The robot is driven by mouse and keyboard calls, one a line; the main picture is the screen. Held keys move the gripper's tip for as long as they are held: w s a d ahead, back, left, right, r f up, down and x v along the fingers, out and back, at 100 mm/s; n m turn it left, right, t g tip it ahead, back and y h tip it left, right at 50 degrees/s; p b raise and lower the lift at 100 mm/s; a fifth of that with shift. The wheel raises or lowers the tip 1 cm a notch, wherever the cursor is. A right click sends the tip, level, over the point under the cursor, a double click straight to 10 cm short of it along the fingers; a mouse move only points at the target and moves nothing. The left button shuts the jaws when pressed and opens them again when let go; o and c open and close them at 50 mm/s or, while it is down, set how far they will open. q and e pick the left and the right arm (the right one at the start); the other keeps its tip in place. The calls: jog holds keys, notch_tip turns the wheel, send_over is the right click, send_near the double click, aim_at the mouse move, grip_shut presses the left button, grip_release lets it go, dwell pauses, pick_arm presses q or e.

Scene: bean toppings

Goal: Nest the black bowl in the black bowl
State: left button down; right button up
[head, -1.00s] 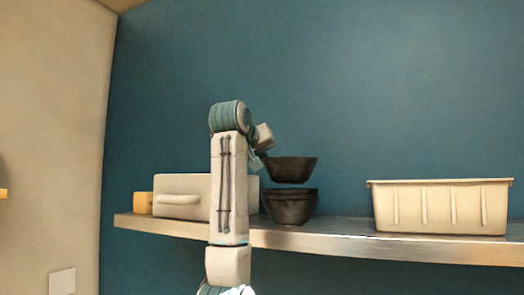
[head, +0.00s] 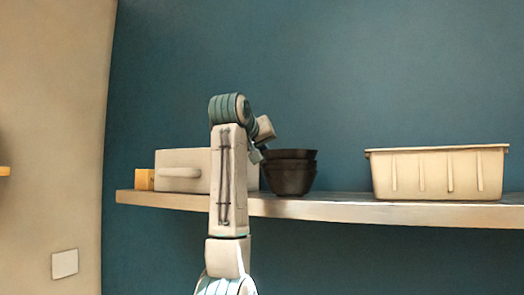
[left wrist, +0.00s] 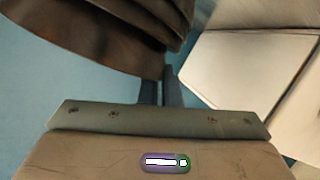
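A black bowl (head: 291,154) sits at the top of a stack of black bowls (head: 290,181) on the shelf, upright and nested in the one beneath. The bowls' stacked rims also show at the upper left of the left wrist view (left wrist: 95,35). My left gripper (head: 262,155) is at the left side of the top bowl's rim, mostly hidden behind my own arm in the head view. In the left wrist view its two dark fingers (left wrist: 161,88) are close together at the bowl's edge and appear shut on it; the tips are partly hidden. My right gripper is not in view.
The metal-edged shelf (head: 345,208) carries a pale box with a handle (head: 180,172) and a small yellow block (head: 145,180) to the left. A cream ribbed bin (head: 437,175) stands to the right. The shelf between bowls and bin is clear.

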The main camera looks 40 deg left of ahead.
pick_arm(q)
jog(key=c, duration=1.6)
grip_release()
jog(key=shift+o, duration=0.2)
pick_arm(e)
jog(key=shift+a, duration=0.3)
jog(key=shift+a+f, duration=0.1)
